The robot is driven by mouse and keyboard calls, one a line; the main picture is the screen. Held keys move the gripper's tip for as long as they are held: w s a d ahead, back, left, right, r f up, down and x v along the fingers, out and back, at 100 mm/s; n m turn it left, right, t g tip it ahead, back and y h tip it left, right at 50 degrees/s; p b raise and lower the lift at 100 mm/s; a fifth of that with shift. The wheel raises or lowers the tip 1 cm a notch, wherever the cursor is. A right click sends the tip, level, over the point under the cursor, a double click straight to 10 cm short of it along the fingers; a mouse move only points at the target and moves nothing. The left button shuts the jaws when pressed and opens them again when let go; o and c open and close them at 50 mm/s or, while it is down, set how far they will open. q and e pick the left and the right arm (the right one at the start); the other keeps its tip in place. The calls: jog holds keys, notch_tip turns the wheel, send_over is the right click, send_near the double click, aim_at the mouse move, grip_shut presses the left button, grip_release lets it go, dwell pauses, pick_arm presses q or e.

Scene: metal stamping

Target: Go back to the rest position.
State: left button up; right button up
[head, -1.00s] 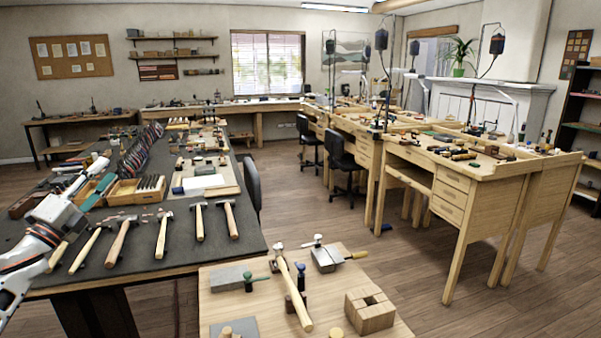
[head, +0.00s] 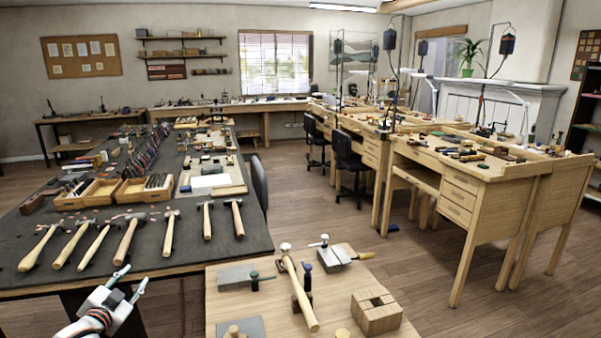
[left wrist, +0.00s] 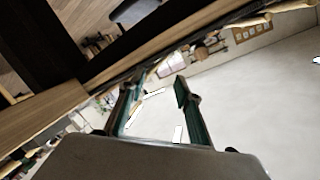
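My left gripper (head: 126,281) is at the bottom left of the head view, in front of the near edge of the dark-topped bench (head: 40,262). Its two fingers are spread apart with nothing between them. In the left wrist view the two green fingers (left wrist: 155,100) also stand apart and empty, with the tilted room behind them. My right gripper shows in neither view.
Several hammers (head: 128,236) lie along the bench's near edge, with wooden boxes (head: 145,190) behind. A wooden table (head: 230,310) at front centre holds a hammer (head: 300,295), metal blocks and a wooden block (head: 376,312). Wooden workbenches (head: 460,190) stand at right; the floor between is clear.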

pick_arm(q)
jog(key=s+d+f+g+h, duration=0.3)
jog(key=s+d+f, duration=1.3)
jog(key=s+f, duration=0.25)
jog(key=s+d+f+n, duration=0.1)
jog(key=s+d+f, duration=0.1)
jog(key=s, duration=0.4)
jog(key=s+d+f+n+g, duration=0.1)
jog(key=s+d+f, duration=0.1)
jog(key=s+d, duration=0.3)
jog(key=s+d+f+n+g+h, duration=0.1)
jog(key=s+d+f, duration=0.1)
jog(key=s, duration=0.6)
jog(key=shift+d+f, duration=0.4)
jog(key=shift+d, duration=0.5)
jog(key=shift+s, duration=0.1)
